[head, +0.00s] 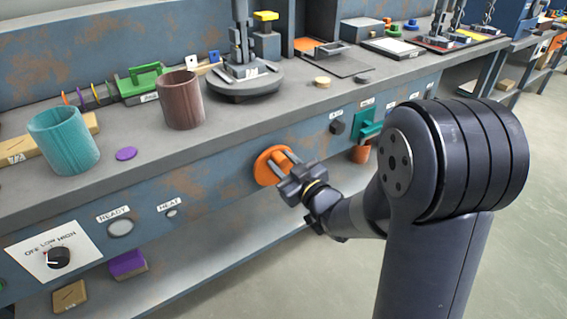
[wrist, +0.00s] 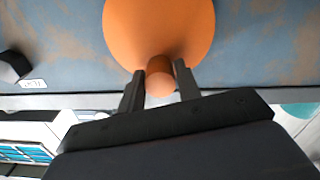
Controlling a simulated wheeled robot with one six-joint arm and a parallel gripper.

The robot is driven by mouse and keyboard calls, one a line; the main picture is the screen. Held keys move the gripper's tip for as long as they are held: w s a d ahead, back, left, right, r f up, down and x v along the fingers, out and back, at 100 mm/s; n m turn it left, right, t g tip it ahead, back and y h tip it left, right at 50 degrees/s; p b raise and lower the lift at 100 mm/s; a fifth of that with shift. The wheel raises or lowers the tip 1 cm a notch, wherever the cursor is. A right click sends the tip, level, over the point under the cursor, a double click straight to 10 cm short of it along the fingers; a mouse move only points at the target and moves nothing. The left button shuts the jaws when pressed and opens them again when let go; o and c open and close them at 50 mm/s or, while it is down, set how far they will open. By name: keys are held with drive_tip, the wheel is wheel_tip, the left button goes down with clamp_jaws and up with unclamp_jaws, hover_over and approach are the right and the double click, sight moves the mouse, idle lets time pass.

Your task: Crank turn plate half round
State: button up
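The crank is an orange disc (head: 268,168) on the blue-grey front panel of the bench, with a short round handle (wrist: 160,80) standing out from it. In the wrist view the disc (wrist: 160,28) fills the top middle, the handle at its lower part. My gripper (head: 281,164) is at the disc, its two fingers on either side of the handle; they appear to touch it, and the wrist view shows the fingertips too (wrist: 160,75). The turn plate (head: 245,87) is a dark grey round plate on the bench top, with a grey upright fixture on it.
A brown cup (head: 181,100) and a teal cup (head: 64,142) stand on the bench left of the plate. A black knob (head: 338,127) and a teal fitting (head: 368,128) are on the panel right of the crank. A dial (head: 58,258) is at lower left.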

drive_tip(key=c, duration=0.5)
drive_tip(key=shift+c, duration=0.2)
drive_tip(key=shift+w+d+m, duration=0.1)
drive_tip(key=shift+d+m, duration=0.05)
drive_tip(key=shift+m, duration=0.15)
drive_tip(key=m, duration=0.3)
drive_tip(key=shift+w+d, duration=0.25)
drive_tip(key=shift+d, duration=0.15)
drive_tip(key=shift+w+d+f+m+p, duration=0.25)
drive_tip(key=shift+d+f+m+p, duration=0.25)
drive_tip(key=shift+m, duration=1.9)
drive_tip(key=shift+w+d+f+m+p, duration=0.25)
drive_tip(key=shift+f+m+p, duration=0.5)
drive_tip(key=shift+m, duration=1.65)
drive_tip(key=shift+w+d+f+m+p, duration=0.35)
drive_tip(key=shift+f+m, duration=0.4)
drive_tip(key=shift+m, duration=1.65)
drive_tip(key=shift+s, duration=0.1)
